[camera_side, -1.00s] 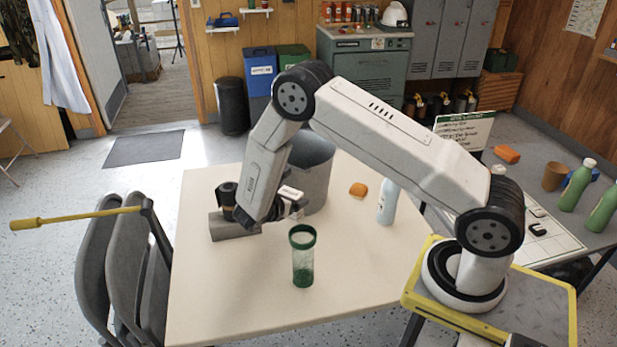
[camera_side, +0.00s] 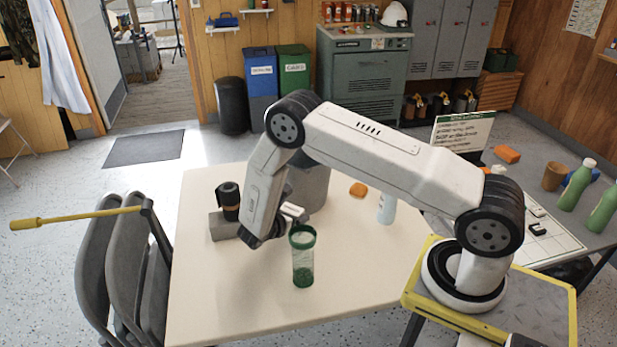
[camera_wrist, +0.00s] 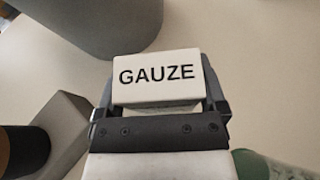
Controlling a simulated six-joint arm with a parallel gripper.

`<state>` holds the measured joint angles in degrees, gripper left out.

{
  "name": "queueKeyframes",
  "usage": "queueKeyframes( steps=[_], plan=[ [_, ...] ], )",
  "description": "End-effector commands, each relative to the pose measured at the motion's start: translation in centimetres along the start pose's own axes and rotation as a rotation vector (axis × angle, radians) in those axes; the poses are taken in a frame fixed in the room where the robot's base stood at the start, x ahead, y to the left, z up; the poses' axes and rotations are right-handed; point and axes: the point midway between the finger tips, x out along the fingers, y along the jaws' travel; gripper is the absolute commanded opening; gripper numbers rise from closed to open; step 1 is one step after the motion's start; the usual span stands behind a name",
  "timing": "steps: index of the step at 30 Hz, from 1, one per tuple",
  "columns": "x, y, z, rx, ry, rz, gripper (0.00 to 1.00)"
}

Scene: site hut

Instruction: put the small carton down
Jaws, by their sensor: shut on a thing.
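The small carton is a white box marked GAUZE (camera_wrist: 158,76), held level across the wrist view. My gripper (camera_wrist: 158,98) is shut on it, with a finger at each end.
A grey round container (camera_side: 315,185) stands behind. A dark tumbler (camera_side: 228,200) and grey block (camera_side: 222,228) are left. The table's front is clear.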

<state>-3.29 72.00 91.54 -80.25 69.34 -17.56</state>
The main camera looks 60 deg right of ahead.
Motion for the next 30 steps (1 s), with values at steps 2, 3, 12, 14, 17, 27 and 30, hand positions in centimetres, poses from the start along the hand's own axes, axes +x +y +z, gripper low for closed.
queueKeyframes(
  steps=[2,3,12,14,17,27,30],
  plan=[
    [0.0,0.0,0.0,0.000,0.000,0.000,0.34],
    [0.0,0.0,-0.1,0.000,0.000,0.000,0.34],
    [0.9,0.0,-2.3,-0.002,0.000,0.000,0.34],
    [1.2,0.0,-2.8,-0.002,0.000,0.000,0.34],
    [1.4,0.0,-3.5,0.000,0.000,0.001,0.34],
    [1.6,0.0,-3.8,0.000,0.000,0.001,0.34],
    [1.6,0.0,-3.9,0.000,0.000,0.001,0.34]
  ],
)
